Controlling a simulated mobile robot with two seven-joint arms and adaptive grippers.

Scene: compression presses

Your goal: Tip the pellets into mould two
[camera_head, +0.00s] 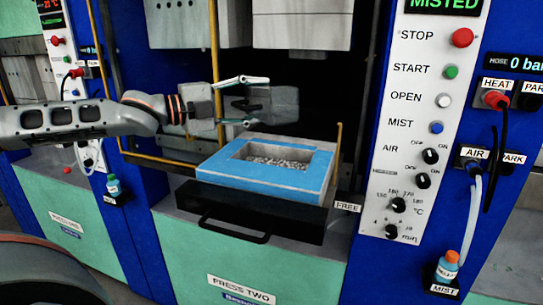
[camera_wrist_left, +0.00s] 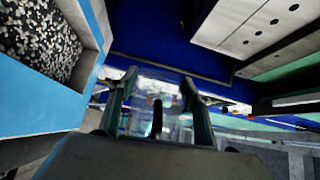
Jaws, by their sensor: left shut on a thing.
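The mould (camera_head: 208,168), a blue block with a grey-walled cavity, sits on the press-two tray. Speckled grey and white pellets (camera_head: 275,160) lie in its cavity; they also show at the upper left of the left wrist view (camera_wrist_left: 38,38). My left gripper (camera_head: 262,101) is above and behind the mould, its fingers apart around a clear, see-through container (camera_head: 284,103). The container shows faintly between the fingers in the left wrist view (camera_wrist_left: 158,88). I see no pellets in it, but its inside is hard to make out. My right gripper is not in view.
The black tray (camera_head: 190,192) with a front handle (camera_head: 235,232) sticks out below the mould. Yellow posts (camera_head: 215,50) flank the press opening. A white control panel (camera_head: 412,140) stands to the right, with a mist bottle (camera_head: 447,268) below it.

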